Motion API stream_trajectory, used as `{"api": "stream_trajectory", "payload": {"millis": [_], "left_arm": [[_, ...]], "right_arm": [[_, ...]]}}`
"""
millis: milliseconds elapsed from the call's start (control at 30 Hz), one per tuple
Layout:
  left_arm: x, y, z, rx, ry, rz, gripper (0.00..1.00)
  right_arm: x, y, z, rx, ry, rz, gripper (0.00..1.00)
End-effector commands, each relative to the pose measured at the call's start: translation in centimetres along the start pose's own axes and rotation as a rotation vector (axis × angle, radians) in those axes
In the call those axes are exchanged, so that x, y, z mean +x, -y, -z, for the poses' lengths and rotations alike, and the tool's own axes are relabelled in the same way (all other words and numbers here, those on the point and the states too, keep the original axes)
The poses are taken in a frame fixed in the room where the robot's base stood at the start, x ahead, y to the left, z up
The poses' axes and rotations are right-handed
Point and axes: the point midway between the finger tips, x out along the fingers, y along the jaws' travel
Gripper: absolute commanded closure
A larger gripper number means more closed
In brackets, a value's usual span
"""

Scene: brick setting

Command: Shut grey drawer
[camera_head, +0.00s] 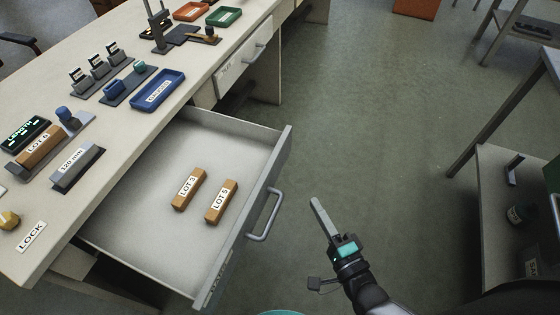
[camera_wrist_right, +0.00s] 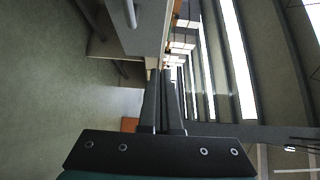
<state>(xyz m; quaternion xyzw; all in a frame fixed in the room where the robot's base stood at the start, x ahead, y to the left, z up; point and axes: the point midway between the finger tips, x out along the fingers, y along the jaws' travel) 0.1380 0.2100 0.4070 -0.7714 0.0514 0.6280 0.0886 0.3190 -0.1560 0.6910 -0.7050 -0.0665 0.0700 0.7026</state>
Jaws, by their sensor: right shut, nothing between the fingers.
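The grey drawer (camera_head: 283,150) stands pulled far out of the desk (camera_head: 62,205) in the head view. Two tan blocks, LOT 3 (camera_head: 189,189) and LOT 5 (camera_head: 221,202), lie inside it. Its handle (camera_head: 264,216) is on the front face, turned to the right. My right gripper (camera_head: 316,203) is shut and empty, over the floor to the right of the handle and apart from it. Its closed fingers also show in the right wrist view (camera_wrist_right: 164,82). My left gripper is not in view.
The desk top carries a blue tray (camera_head: 158,91), an orange tray (camera_head: 190,11), a green tray (camera_head: 223,17) and several small blocks and stands. Another drawer (camera_head: 232,77) with a handle is closed behind. A shelf unit (camera_head: 510,165) stands at the right. Open floor (camera_head: 370,130) lies between.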

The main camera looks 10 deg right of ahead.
Motion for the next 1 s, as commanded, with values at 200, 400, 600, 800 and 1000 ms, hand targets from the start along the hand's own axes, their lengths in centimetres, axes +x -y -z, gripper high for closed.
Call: {"api": "stream_trajectory", "payload": {"millis": [200,400,600,800,1000], "left_arm": [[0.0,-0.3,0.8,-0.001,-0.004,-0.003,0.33],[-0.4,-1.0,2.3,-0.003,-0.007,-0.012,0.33],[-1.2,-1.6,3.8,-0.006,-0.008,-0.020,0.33],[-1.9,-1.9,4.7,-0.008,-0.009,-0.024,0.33],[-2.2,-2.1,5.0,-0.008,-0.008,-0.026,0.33]], "right_arm": [[2.3,0.1,0.1,0.007,-0.004,0.011,1.00],[6.5,0.1,0.1,0.006,-0.005,0.011,1.00],[10.1,0.1,0.1,0.006,-0.003,0.009,1.00],[12.0,0.1,-2.0,0.007,-0.003,0.007,1.00],[12.8,0.1,-2.7,0.004,-0.002,0.005,1.00]]}}
